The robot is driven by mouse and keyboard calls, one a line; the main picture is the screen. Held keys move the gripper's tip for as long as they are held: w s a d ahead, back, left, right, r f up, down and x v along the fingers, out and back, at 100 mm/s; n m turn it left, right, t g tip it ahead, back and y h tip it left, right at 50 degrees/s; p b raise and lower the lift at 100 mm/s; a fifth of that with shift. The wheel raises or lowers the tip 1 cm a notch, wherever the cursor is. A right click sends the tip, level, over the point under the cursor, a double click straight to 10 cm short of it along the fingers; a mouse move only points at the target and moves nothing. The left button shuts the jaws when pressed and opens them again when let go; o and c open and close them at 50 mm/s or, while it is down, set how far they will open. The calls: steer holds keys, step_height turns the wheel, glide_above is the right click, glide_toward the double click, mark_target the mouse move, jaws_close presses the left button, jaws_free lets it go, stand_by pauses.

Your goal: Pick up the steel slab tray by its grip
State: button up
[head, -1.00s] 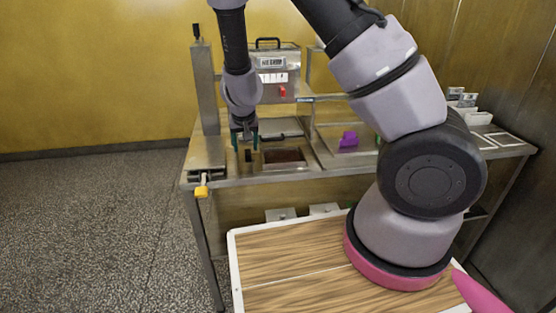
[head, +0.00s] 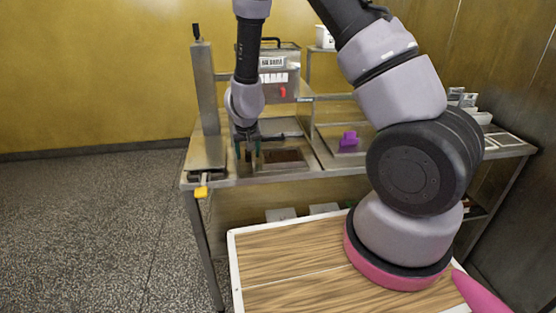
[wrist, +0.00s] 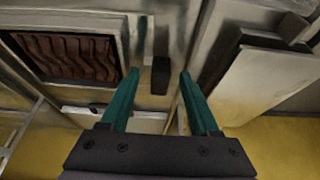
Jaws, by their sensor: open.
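The steel slab tray (wrist: 121,44) holds a dark brown rippled slab (wrist: 70,55) and lies at the upper left of the wrist view. In the head view, the brown slab (head: 289,156) shows on the bench just right of my gripper (head: 248,157). A black block-shaped grip (wrist: 160,76) stands at the tray's side in the wrist view. My gripper (wrist: 160,73) is open, with its green fingers on either side of the grip as seen from the wrist. I see no contact, and the height gap is hard to judge.
A steel post (head: 206,100) on a plate with a yellow-tipped lever (head: 201,192) stands left of my gripper. A steel machine box (head: 280,75) stands behind. A purple object (head: 348,139) sits to the right. The wood-topped surface (head: 290,262) in front is clear.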

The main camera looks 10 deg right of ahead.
jaws_close()
steer(key=shift+r, duration=0.2)
stand_by(0.3)
